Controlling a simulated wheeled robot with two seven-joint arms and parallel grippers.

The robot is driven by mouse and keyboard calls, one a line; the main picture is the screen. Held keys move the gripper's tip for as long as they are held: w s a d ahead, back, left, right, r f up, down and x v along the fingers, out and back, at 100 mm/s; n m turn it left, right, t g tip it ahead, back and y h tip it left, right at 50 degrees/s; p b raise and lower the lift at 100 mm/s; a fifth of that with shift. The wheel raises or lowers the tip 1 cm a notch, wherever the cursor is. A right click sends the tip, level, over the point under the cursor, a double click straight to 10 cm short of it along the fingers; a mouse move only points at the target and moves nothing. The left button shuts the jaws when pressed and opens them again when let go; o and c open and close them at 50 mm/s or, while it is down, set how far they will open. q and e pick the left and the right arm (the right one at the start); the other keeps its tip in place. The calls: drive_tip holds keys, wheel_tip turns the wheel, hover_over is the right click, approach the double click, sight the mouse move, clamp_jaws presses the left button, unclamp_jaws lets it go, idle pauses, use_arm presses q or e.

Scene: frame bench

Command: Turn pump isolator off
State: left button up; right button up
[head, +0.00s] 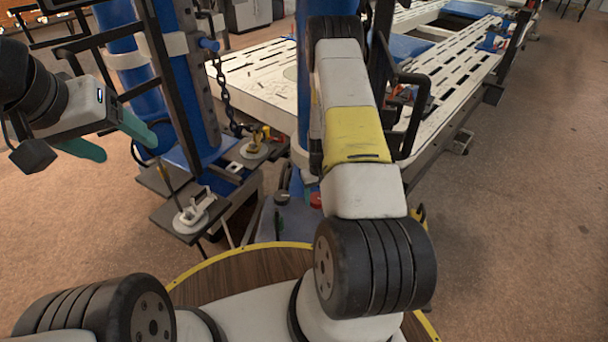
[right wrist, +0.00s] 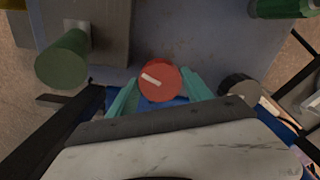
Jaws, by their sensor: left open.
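A round red knob (right wrist: 158,80) with a short white stripe sits on a grey-blue panel (right wrist: 205,40) in the right wrist view. The stripe runs nearly across the picture, tilted down to the right. My right gripper (right wrist: 160,76) has its teal fingers on either side of the knob; whether they press on it is unclear. In the head view a little of the red knob (head: 316,200) shows beside my right arm, which hides most of that gripper. My left gripper (head: 118,142) is open and empty at the left, its teal fingers apart, away from the panel.
A black knob (right wrist: 239,87) sits right of the red one. Green cylinders (right wrist: 63,59) stand out from the panel. A blue post (head: 190,95), a hanging chain (head: 223,90) and small shelves with clamps (head: 195,213) are left of the panel. Slotted white benches (head: 255,85) extend behind.

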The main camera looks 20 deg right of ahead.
sight(318, 198)
drive_tip(key=c, duration=0.9)
drive_tip(key=shift+o, duration=0.2)
drive_tip(key=n, duration=0.4)
drive_tip(key=shift+n, duration=0.3)
drive_tip(key=o, duration=1.4)
wheel_tip(318, 198, up, 8)
drive_tip(key=shift+f, duration=0.1)
